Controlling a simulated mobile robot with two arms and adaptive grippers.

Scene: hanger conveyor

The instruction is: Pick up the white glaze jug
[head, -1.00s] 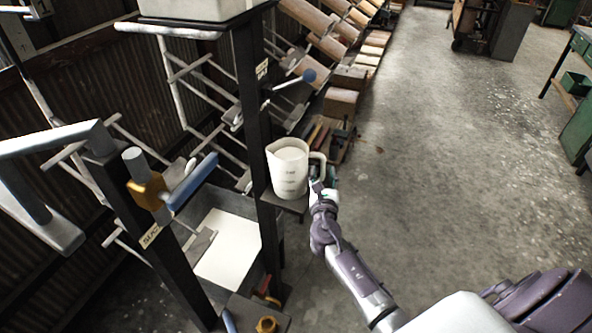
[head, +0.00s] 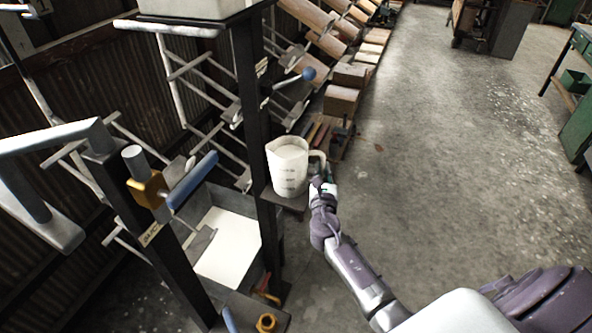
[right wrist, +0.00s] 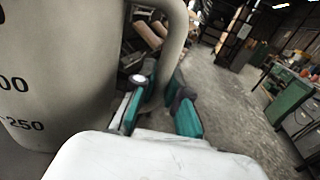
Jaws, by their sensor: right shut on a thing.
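The white glaze jug (head: 287,170) stands upright at a small dark shelf (head: 284,200) on the black post, its handle (head: 318,158) to the right. Its inside looks white near the rim. My right gripper (head: 322,176) is at the handle's lower part. In the right wrist view the jug's marked side (right wrist: 55,75) fills the left, and the handle (right wrist: 172,60) comes down between the teal fingers of the gripper (right wrist: 160,105), which are shut on it. I cannot tell whether the jug's base touches the shelf. My left gripper is not in view.
A grey tank of white liquid (head: 232,243) is below left of the shelf. Black posts, an orange valve (head: 148,189) with a blue handle and metal racks (head: 205,85) crowd the left. Open concrete floor (head: 450,150) lies to the right.

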